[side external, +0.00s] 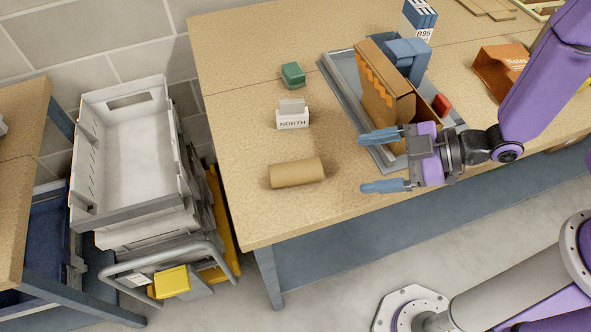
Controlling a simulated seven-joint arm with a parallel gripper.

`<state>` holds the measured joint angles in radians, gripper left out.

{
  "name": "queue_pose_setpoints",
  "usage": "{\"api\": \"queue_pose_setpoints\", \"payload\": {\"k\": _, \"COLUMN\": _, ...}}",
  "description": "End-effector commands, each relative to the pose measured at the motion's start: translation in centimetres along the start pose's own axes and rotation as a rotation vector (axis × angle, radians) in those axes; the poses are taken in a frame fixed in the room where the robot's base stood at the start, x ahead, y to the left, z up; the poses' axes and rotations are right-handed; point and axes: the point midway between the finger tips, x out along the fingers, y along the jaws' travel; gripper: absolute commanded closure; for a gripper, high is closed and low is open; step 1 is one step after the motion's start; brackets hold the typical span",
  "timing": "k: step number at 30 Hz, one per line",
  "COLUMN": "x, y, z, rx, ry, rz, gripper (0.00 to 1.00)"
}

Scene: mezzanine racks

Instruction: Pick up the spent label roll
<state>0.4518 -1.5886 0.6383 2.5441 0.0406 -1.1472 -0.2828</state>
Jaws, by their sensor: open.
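The spent label roll looks to be the bare brown cardboard tube (297,172) lying on its side near the front left of the table. My gripper (380,162) is to the right of the tube, with its two blue fingers spread apart and pointing left towards it. Nothing is between the fingers, and a gap separates them from the tube. The tube is fully in view.
The wooden table (245,125) has clear top around the tube. A NORTH block (292,121) and a green block (292,75) stand behind it. A grey tray (343,90) holding a brown organiser (385,85) lies behind my gripper. Stacked grey crates (135,150) stand left of the table.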

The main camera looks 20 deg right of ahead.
Motion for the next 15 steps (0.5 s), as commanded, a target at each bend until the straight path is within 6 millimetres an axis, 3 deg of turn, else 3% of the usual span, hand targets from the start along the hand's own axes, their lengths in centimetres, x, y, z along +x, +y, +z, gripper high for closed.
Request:
{"api": "queue_pose_setpoints", "payload": {"k": 9, "x": 5.2, "y": 0.0, "z": 0.0, "rx": 0.000, "ry": 0.000, "rz": -0.001, "gripper": 0.18}}
{"api": "queue_pose_setpoints", "payload": {"k": 15, "x": 7.4, "y": 0.0, "z": 0.0, "rx": 0.000, "ry": 0.000, "rz": 0.000, "gripper": 0.18}}
